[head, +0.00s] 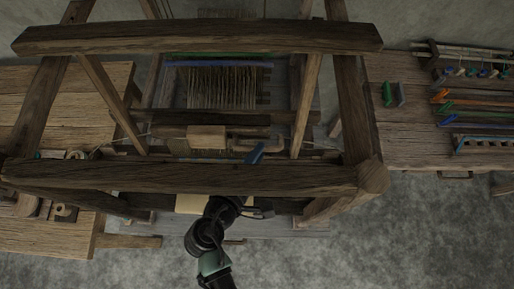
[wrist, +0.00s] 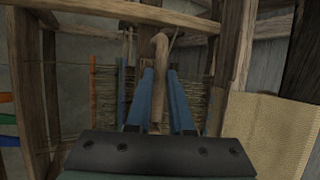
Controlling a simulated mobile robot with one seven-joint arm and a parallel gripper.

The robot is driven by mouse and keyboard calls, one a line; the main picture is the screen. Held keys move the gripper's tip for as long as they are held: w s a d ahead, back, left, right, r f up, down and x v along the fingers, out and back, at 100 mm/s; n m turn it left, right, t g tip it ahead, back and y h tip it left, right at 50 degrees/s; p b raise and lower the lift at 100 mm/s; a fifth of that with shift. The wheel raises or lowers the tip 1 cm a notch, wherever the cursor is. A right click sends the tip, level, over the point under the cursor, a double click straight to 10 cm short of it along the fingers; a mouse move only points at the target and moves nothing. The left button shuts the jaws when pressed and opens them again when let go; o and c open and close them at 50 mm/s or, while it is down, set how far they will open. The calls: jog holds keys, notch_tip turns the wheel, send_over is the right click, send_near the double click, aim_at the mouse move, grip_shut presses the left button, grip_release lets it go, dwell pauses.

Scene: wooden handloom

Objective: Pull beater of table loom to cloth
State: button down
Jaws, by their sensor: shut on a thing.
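The wooden table loom stands in the middle of the head view, with its pale warp threads (head: 222,88) behind its front bars. My gripper (head: 255,154) reaches in under the front top rail, its blue fingers showing beside a bent wooden handle (head: 268,143). In the wrist view my gripper (wrist: 160,82) is shut on this upright, hooked handle (wrist: 160,52), one blue finger on each side. I take the handle to be the beater's; where it joins the beater is hidden. Beige cloth (wrist: 272,125) is at the right of the wrist view and in the head view (head: 190,203).
The front top rail (head: 180,176) crosses above my arm, and a thick post (head: 358,120) stands to the right. A side table (head: 415,110) at right holds coloured tools. A wooden bench (head: 50,235) with tools is at left. The floor in front is open.

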jog(key=c, duration=1.2)
grip_release()
jog(key=shift+s, duration=0.15)
jog(key=o, duration=0.4)
jog(key=shift+s+r, duration=0.1)
jog(key=shift+s, duration=0.15)
jog(key=shift+w, duration=0.25)
jog(key=b+v, duration=0.3)
jog(key=v, duration=1)
